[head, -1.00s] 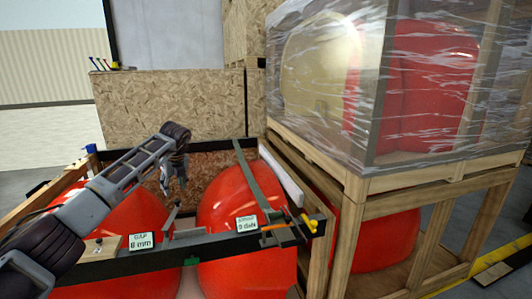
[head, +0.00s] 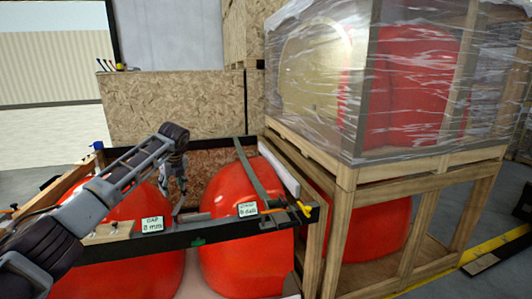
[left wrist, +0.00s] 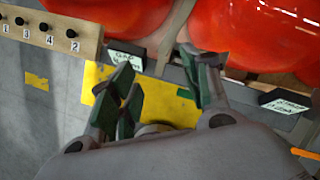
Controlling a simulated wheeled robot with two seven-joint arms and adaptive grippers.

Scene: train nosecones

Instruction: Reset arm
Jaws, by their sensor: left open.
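My left arm comes in from the left of the head view and bends down at the wrist. My left gripper (head: 174,192) hangs above the black beam, in front of the chipboard and between two red nosecones. In the left wrist view the same gripper (left wrist: 164,88) has its green-padded fingers spread apart with nothing between them. The left nosecone (head: 150,268) and the right nosecone (head: 240,266) are rounded and glossy. A gap sign (head: 152,225) and a force sign (head: 247,209) stand on the beam (head: 205,233); their figures are hard to read. My right gripper is out of view.
A film-wrapped crate (head: 400,90) rests on a wooden frame (head: 345,225) at the right. A chipboard box (head: 172,108) stands behind. Open floor lies at the far left.

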